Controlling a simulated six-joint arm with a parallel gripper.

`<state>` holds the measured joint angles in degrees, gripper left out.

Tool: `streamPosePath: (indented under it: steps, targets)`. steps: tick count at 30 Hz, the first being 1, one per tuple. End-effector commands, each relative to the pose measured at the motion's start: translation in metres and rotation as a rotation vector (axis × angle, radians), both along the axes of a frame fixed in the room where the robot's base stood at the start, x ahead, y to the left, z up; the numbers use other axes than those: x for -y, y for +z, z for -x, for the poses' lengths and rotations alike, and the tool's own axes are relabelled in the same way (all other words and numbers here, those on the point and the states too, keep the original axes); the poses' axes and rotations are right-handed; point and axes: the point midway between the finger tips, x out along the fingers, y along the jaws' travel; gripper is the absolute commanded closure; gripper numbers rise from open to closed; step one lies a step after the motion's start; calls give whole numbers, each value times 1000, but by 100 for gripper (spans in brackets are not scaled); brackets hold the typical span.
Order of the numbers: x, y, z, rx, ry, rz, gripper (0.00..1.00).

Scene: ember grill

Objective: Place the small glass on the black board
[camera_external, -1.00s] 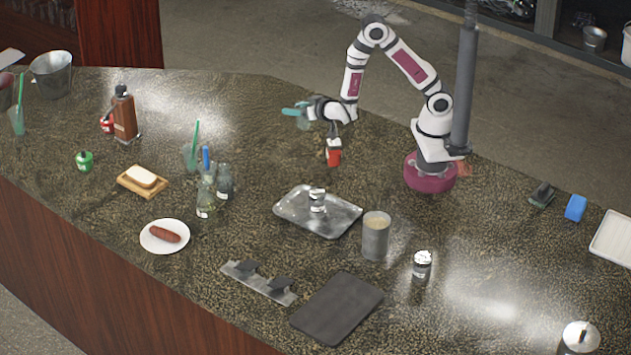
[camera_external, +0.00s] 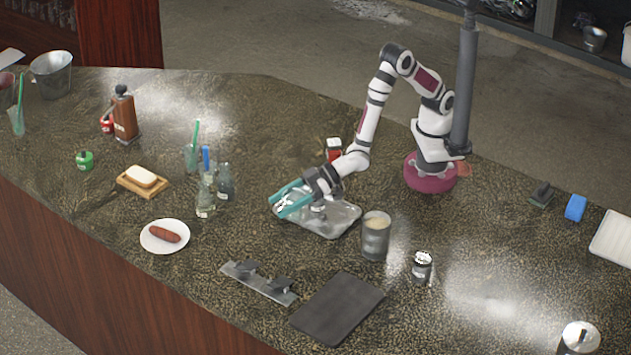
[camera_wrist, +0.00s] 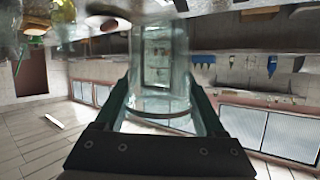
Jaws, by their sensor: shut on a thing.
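My gripper (camera_external: 285,202), with teal fingers, is over the left part of the metal tray in the external view. It is shut on the small glass (camera_wrist: 160,75), which stands out clear and see-through between the two fingers in the wrist view. In the external view the glass is hard to make out between the fingers. The black board (camera_external: 338,308) lies flat and bare near the counter's front edge, to the lower right of my gripper and apart from it.
The metal tray (camera_external: 345,219) holds a small jar, partly hidden by my gripper. A grey metal cup (camera_external: 376,240) and a small shaker (camera_external: 421,267) stand to its right. A metal rack strip (camera_external: 258,282) lies left of the board. Glass bottles (camera_external: 206,196) stand left.

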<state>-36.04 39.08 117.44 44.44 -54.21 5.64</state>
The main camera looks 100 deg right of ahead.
Motion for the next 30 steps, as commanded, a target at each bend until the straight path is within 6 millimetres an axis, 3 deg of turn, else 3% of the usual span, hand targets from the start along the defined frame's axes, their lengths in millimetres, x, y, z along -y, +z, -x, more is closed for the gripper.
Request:
streamPosePath:
  steps: [1, 3, 6, 11, 24, 27, 30]
  targets:
    - [-31, 1, 10, 0, 74, 0, 89]
    - [-66, 3, 24, 1, 163, -1, 89]
    - [-102, 5, 41, 0, 256, -1, 89]
    - [-130, 4, 56, -1, 323, 0, 89]
    - [-227, -58, 93, 0, 328, 1, 89]
    - [-236, -66, 96, 0, 326, 1, 89]
    - [-236, -88, 96, -2, 325, 4, 89]
